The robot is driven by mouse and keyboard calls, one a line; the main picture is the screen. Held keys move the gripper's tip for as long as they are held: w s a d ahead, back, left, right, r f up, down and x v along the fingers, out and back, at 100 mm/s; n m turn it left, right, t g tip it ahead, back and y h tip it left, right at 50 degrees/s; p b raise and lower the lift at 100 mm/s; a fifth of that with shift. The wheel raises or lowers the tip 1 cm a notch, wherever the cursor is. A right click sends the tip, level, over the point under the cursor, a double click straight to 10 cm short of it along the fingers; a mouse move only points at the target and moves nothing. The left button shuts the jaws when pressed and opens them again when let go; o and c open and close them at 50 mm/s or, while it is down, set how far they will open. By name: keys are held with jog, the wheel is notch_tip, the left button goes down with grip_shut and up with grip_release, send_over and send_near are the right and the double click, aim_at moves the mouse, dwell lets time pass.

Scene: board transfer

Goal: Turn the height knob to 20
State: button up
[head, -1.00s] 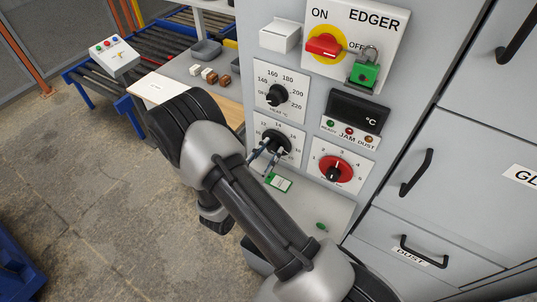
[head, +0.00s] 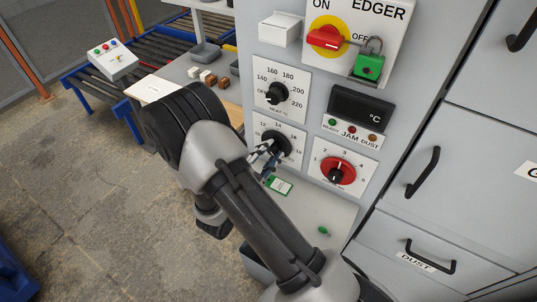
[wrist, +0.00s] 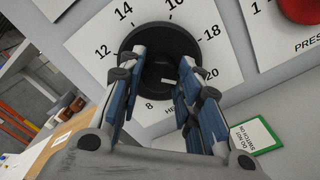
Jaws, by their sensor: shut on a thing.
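The height knob (head: 277,143) is a black round knob on a white dial plate, below the heat knob, in the head view. In the wrist view the knob (wrist: 160,42) fills the upper middle, ringed by printed numbers from 8 to 20. My gripper (wrist: 164,70) is shut on the knob, with one blue-padded finger on each side of it. A small white mark shows between the fingers, but I cannot tell for sure which number the knob points at. In the head view my gripper (head: 264,154) reaches the dial from the lower left, partly hidden by my arm.
The heat knob (head: 277,93) is just above, and the red pressure knob (head: 336,172) is at the lower right. A green-edged tag (head: 279,186) lies below the dial. A green padlock (head: 368,66) hangs on the red switch (head: 326,41).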

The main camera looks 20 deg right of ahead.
dwell(0.3)
jog(key=o, duration=1)
jog(key=shift+o, duration=0.2)
jog(key=v, duration=1.2)
